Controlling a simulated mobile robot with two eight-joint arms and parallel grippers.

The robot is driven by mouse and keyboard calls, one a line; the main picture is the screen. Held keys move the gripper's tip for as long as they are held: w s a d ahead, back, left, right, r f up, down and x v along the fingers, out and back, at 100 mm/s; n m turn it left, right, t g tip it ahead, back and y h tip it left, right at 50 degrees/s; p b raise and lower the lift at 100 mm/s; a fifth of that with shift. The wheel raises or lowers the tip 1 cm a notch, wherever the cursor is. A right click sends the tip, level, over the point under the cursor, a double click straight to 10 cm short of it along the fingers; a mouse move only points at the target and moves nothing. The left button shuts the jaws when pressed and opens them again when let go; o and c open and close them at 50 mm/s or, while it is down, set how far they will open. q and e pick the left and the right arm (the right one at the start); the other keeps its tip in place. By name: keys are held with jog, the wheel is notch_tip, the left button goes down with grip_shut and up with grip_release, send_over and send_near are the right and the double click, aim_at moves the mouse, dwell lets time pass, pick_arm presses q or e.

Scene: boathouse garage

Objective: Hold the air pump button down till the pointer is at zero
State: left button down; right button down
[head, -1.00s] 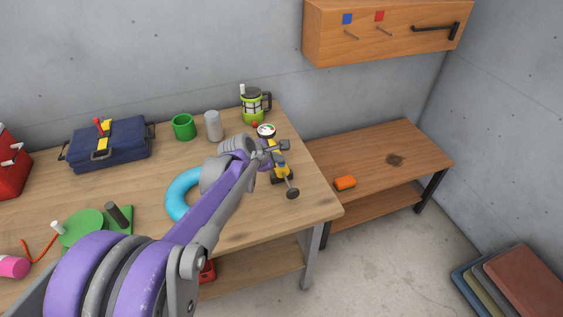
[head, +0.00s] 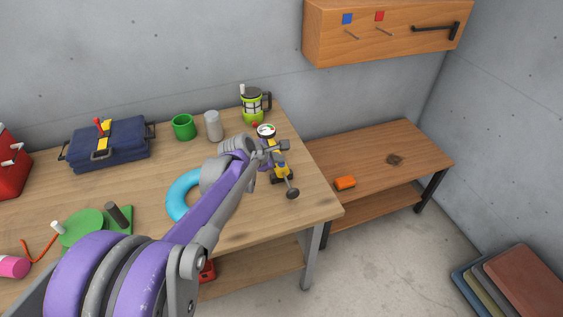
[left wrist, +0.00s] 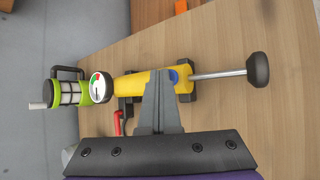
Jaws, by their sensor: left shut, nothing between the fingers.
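The air pump (head: 280,172) has a yellow body and stands near the right end of the workbench. Its round white gauge (left wrist: 101,87) has coloured zones; the pointer is too small to read surely. The gauge also shows in the head view (head: 266,130). A blue button (left wrist: 173,76) sits on the pump body, and a metal rod leads to a black knob (left wrist: 257,71). My left gripper (left wrist: 159,74) is shut and empty, its tips over the yellow body right beside the button. I cannot tell whether they touch it. My right gripper is not in view.
A lime-green lantern-like container (head: 253,106), a grey cylinder (head: 213,126) and a green cup (head: 184,127) stand behind the pump. A blue ring (head: 180,196) lies left of my arm. A lower bench (head: 375,165) with an orange object (head: 345,183) stands to the right.

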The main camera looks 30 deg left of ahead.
aim_at(279, 165)
pick_arm(q)
jog(key=shift+r, duration=0.1)
dwell(0.3)
jog(key=shift+r+p, duration=0.55)
jog(key=shift+r, duration=0.15)
jog(key=shift+r, duration=0.1)
notch_tip(279, 165, up, 5)
jog(key=p, duration=0.3)
dwell(0.3)
